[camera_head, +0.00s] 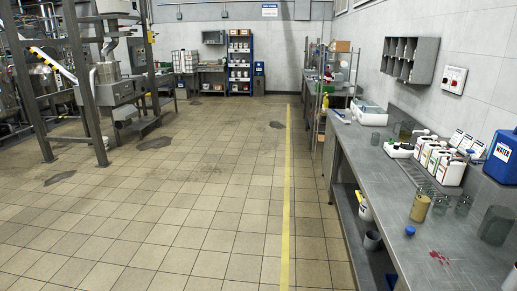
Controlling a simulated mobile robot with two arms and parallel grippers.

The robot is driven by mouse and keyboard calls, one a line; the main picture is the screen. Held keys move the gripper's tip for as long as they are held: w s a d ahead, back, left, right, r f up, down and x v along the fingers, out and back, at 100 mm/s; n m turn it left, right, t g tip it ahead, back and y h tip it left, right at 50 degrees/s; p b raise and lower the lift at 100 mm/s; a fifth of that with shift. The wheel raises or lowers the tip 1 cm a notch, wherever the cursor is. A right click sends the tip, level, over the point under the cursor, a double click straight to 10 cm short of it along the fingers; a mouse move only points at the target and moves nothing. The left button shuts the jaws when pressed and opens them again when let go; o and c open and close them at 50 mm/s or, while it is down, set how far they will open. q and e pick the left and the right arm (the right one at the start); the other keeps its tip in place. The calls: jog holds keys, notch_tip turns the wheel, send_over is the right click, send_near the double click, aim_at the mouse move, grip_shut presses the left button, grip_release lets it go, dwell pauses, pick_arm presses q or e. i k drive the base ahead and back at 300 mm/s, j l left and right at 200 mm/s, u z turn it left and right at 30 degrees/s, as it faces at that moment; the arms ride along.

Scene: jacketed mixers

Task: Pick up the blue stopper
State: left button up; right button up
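A small blue object that looks like the blue stopper (410,230) sits on the grey workbench (375,185) at the right, near its front edge. It stands apart from the things around it. Neither of my grippers is in view.
A tan-filled container (420,207) stands just behind the stopper, with small glass beakers (462,205) to its right. A dark cylinder (495,225) and a red stain (439,257) are nearby. White bottles and a blue water container (502,158) stand farther back. The tiled floor (220,220) is open.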

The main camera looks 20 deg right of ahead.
aim_at(409, 230)
jog(key=i+l+z, duration=0.2)
jog(key=i+z, duration=0.2)
jog(key=i, duration=0.4)
jog(key=i+z, duration=0.45)
jog(key=i, duration=1.6)
jog(key=i+u, duration=0.15)
jog(key=i, duration=1)
jog(key=i+j+z, duration=0.1)
jog(key=i+z, duration=0.2)
jog(key=i+j+z, duration=0.3)
jog(key=i, duration=0.2)
jog(key=i+j+z, duration=0.3)
jog(key=l+z, duration=0.1)
jog(key=z, duration=2.5)
jog(key=j, duration=0.1)
